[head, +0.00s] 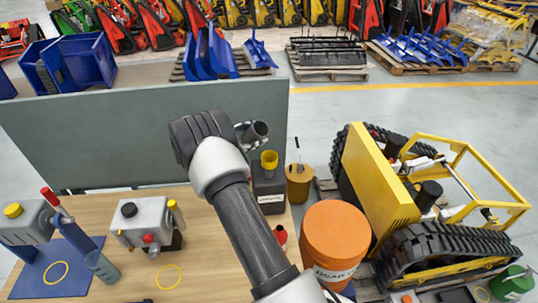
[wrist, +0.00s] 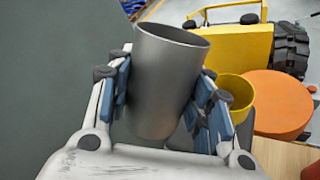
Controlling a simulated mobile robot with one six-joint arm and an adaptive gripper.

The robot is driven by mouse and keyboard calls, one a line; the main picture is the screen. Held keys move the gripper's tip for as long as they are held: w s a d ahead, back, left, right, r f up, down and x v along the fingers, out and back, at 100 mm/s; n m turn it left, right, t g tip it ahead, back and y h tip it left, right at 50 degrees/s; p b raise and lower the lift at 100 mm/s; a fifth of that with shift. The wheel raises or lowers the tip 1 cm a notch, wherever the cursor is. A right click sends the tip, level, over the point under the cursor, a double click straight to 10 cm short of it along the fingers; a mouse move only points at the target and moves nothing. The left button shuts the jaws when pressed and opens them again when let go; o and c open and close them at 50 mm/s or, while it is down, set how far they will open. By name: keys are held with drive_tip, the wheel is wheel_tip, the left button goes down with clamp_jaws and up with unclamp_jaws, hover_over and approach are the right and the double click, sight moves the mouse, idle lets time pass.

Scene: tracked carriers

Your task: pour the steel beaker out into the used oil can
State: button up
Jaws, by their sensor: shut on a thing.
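The steel beaker (wrist: 165,85) is a plain grey metal cup, held between the blue pads of my gripper (wrist: 160,100). In the head view the beaker (head: 258,131) is above and slightly left of the can and looks tilted, its mouth toward the right. My gripper (head: 246,133) is partly hidden behind my own wrist. The used oil can (head: 268,187) is a dark can with a pale label, at the right end of the bench. A yellow funnel (head: 269,160) stands in its top; it also shows right of the beaker in the wrist view (wrist: 238,95). The beaker's contents are hidden.
An orange drum (head: 335,235) and a yellow tracked carrier (head: 375,180) stand right of the can. A grey panel (head: 120,130) backs the wooden bench (head: 200,215). Grey units (head: 145,222) and a clear beaker (head: 102,266) are at left.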

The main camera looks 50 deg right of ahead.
drive_tip(key=f+b, duration=0.1)
drive_tip(key=w+f+n+b, duration=0.1)
drive_tip(key=f+b, duration=0.1)
drive_tip(key=w+f+n+b, duration=0.1)
drive_tip(key=f, duration=0.1)
drive_tip(key=shift+a+g+h+b, duration=0.2)
drive_tip(key=shift+g+h+b, duration=0.2)
drive_tip(key=f+n+b, duration=0.1)
drive_tip(key=b, duration=0.1)
drive_tip(key=w+n+h+b, duration=0.1)
drive_tip(key=b, duration=0.1)
drive_tip(key=w+f+n+b, duration=0.1)
drive_tip(key=n+b, duration=0.1)
drive_tip(key=shift+a+f+g+h, duration=0.2)
drive_tip(key=shift+f+g+h, duration=0.1)
drive_tip(key=shift+g, duration=0.1)
drive_tip(key=shift+r, duration=0.1)
